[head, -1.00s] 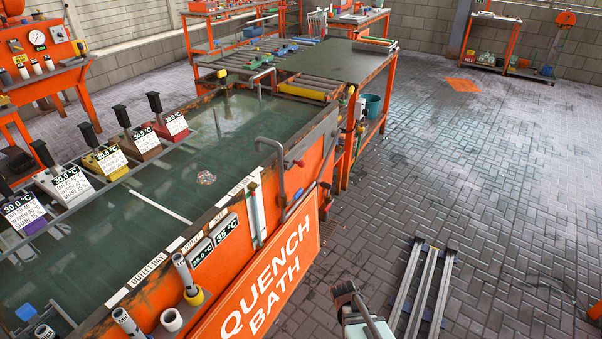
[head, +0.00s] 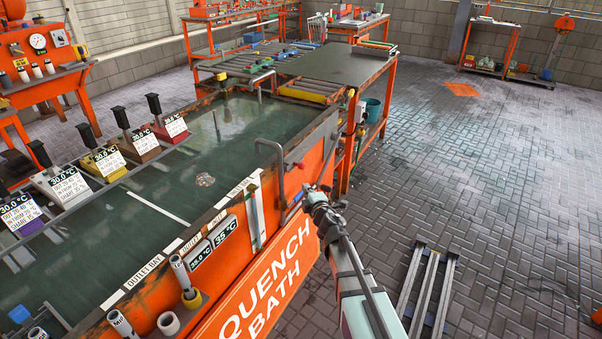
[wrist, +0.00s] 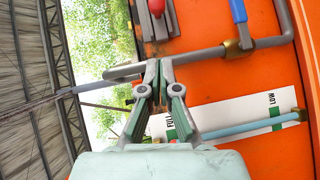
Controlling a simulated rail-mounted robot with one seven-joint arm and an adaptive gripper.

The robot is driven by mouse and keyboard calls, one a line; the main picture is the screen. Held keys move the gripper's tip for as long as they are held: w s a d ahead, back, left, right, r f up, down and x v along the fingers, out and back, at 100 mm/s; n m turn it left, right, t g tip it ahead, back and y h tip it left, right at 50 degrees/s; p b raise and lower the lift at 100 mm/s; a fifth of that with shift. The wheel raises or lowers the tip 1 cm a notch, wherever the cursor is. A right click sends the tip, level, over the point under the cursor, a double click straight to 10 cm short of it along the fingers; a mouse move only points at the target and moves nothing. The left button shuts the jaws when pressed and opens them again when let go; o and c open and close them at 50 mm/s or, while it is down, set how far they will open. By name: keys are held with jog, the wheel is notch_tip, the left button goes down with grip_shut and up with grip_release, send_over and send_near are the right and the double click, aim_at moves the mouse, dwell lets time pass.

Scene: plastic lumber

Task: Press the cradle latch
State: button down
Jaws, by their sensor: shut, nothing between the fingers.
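My gripper (head: 310,192) is shut and empty, beside the orange side wall of the quench bath (head: 290,225). In the wrist view its closed fingertips (wrist: 158,66) overlap a grey pipe (wrist: 200,55); I cannot tell whether they touch it. A red knob (wrist: 156,7) on a grey bracket (wrist: 172,25) lies above the fingertips in that picture. A small red part (head: 299,166) also shows on the tank's side in the head view, above my gripper. No part is marked as the cradle latch, so I cannot tell which it is.
A blue valve handle (wrist: 238,12) and a white level gauge strip (wrist: 240,112) are close to my gripper. Several labelled cradles with black handles line the bath's left edge. Grey rails (head: 430,290) lie on the floor at right. The floor beyond is open.

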jog(key=shift+s+a+r, duration=0.1)
jog(key=shift+a, duration=0.2)
send_near(297, 165)
jog(key=w+a, duration=0.2)
jog(key=a, duration=0.1)
jog(key=shift+w+d+f+p, duration=0.2)
jog(key=shift+w+d, duration=0.2)
jog(key=shift+w, duration=0.25)
jog(key=shift+w+d+f+p, duration=0.2)
jog(key=shift+w+d, duration=0.25)
jog(key=shift+w, duration=0.2)
